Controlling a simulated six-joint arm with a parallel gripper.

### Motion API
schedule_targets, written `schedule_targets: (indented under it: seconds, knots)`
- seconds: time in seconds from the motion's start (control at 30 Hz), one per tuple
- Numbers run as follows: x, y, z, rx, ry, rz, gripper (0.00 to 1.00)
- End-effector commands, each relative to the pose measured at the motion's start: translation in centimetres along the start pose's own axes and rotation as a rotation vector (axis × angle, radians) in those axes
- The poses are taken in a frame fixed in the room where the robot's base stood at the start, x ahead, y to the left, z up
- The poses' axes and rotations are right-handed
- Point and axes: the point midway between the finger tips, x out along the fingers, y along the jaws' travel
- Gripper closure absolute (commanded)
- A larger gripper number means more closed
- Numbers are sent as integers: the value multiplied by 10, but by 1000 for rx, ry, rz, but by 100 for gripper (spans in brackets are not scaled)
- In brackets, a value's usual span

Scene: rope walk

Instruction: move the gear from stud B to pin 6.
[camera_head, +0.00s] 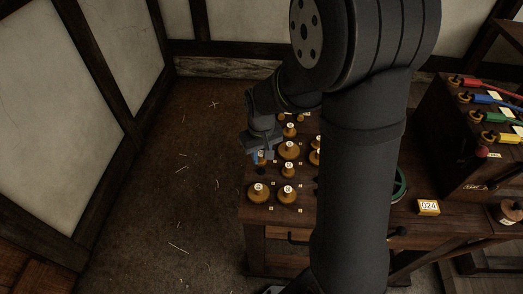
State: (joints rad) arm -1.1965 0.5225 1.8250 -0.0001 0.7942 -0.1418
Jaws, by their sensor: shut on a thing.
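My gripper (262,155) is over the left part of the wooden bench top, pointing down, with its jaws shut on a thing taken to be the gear. The jaws and my wrist hide most of that thing, so I cannot tell whether it is on a stud or lifted clear. Several round brown wooden pieces with pale tops stand on the bench: one in front of my gripper (258,193), one right of that (288,195), and a wide one right of my gripper (289,150). The small labels beside them are too small to read, so stud B and pin 6 cannot be told apart.
My arm hides the middle of the bench. The floor (185,200) at left is open, with scattered pale straws.

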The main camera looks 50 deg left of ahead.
Motion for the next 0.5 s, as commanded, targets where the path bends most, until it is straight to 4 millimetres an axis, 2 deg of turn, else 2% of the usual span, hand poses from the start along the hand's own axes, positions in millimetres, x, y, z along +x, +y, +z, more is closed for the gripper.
schedule_targets:
  seconds: [0.5]
  knots:
    - [26, 0, 0, 0, -2, 0, 91]
